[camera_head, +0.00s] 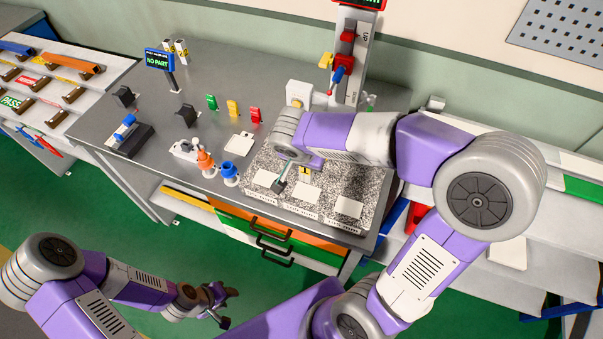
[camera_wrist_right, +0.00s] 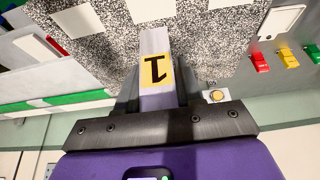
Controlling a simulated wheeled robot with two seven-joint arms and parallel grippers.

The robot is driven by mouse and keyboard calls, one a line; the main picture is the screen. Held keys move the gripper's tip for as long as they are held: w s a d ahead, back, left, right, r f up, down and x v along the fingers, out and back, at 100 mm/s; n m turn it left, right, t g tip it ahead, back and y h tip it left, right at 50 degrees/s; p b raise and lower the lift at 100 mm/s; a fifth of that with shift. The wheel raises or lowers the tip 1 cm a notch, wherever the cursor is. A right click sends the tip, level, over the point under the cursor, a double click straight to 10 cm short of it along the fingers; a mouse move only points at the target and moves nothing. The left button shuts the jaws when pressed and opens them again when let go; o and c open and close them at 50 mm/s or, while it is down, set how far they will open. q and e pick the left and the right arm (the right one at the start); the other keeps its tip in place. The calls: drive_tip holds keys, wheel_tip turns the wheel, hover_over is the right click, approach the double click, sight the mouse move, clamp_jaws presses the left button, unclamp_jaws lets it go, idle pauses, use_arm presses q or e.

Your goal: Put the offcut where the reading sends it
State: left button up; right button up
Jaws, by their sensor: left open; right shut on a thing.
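My right gripper (camera_wrist_right: 157,98) is shut on the offcut (camera_wrist_right: 155,55), a grey bar with a yellow label reading "1". In the head view the label (camera_head: 304,170) shows just below my right wrist, over the speckled plate (camera_head: 372,180). My wrist hides most of the bar there; I cannot tell whether it touches the plate. The plate carries several pale pads, one at its right (camera_head: 348,208). A small display (camera_head: 158,60) reads "NO PART". Another display (camera_head: 358,4) is cut off at the top edge. My left gripper (camera_head: 224,305) is open and empty, low over the floor.
Orange (camera_head: 205,162) and blue (camera_head: 230,172) fixtures stand left of the plate. A rack (camera_head: 40,90) with a "PASS" label is at far left.

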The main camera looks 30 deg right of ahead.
sight(308, 179)
drive_tip(key=shift+s+f, duration=0.15)
drive_tip(key=shift+f, duration=0.4)
drive_tip(key=shift+s+f, duration=0.15)
drive_tip(key=shift+f, duration=0.35)
wheel_tip(308, 179, down, 5)
drive_tip(key=shift+w+r+b, duration=0.1)
drive_tip(key=shift+w+b, duration=0.05)
drive_tip(key=shift+b, duration=0.35)
drive_tip(key=shift+f+b, duration=0.3)
drive_tip(key=shift+b, duration=0.05)
drive_tip(key=o, duration=1.1)
drive_tip(key=shift+r, duration=0.1)
drive_tip(key=shift+r+p, duration=0.25)
drive_tip(key=shift+p, duration=0.2)
drive_tip(key=p+v, duration=0.1)
drive_tip(key=v, duration=1)
drive_tip(key=shift+a+r+p, duration=0.15)
drive_tip(key=shift+r+p, duration=0.15)
drive_tip(key=shift+r, duration=0.05)
